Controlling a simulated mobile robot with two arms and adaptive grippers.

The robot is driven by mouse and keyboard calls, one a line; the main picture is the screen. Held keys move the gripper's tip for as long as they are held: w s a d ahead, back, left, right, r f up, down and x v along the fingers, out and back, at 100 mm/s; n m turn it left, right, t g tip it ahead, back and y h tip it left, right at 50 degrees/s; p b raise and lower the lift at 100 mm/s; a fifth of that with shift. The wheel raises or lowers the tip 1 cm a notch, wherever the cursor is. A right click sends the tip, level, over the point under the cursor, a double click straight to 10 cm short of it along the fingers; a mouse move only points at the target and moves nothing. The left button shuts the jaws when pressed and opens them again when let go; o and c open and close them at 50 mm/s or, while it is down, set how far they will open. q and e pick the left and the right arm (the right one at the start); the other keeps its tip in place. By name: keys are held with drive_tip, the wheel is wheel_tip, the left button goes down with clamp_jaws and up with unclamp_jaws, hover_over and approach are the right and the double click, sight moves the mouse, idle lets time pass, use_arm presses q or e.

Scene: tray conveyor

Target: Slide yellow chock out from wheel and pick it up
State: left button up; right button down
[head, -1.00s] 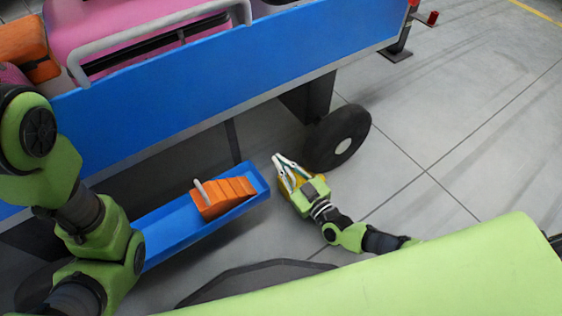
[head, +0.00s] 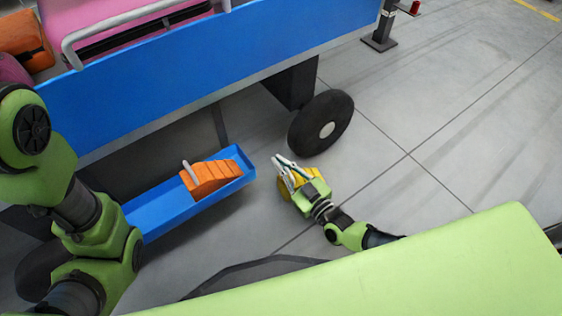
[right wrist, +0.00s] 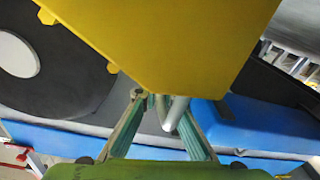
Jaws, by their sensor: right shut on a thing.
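The yellow chock (head: 284,189) is mostly hidden behind my right gripper (head: 284,165) in the head view, beside the cart's black wheel (head: 303,128) with floor between them. In the right wrist view the chock (right wrist: 170,40) fills the upper middle. My right gripper (right wrist: 160,108) is shut on its grey handle (right wrist: 173,115). The wheel shows at the left of that view (right wrist: 70,65). Whether the chock touches the floor I cannot tell. My left arm comes in at the left of the head view; its gripper is not visible.
A blue trough (head: 160,212) under the blue cart (head: 200,75) holds an orange chock (head: 210,177) with a grey handle. Pink and orange luggage (head: 25,40) lies on the cart. Open grey floor (head: 430,110) lies right of the wheel.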

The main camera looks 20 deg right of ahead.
drive_tip(key=shift+s+f, duration=0.2)
drive_tip(key=shift+f, duration=0.2)
drive_tip(key=c, duration=2.1)
unclamp_jaws()
drive_tip(key=shift+d, duration=0.1)
drive_tip(key=shift+c, duration=0.2)
drive_tip(key=shift+o, duration=0.2)
drive_tip(key=shift+r, duration=0.15)
drive_tip(key=shift+w, duration=0.1)
drive_tip(key=v, duration=1.2)
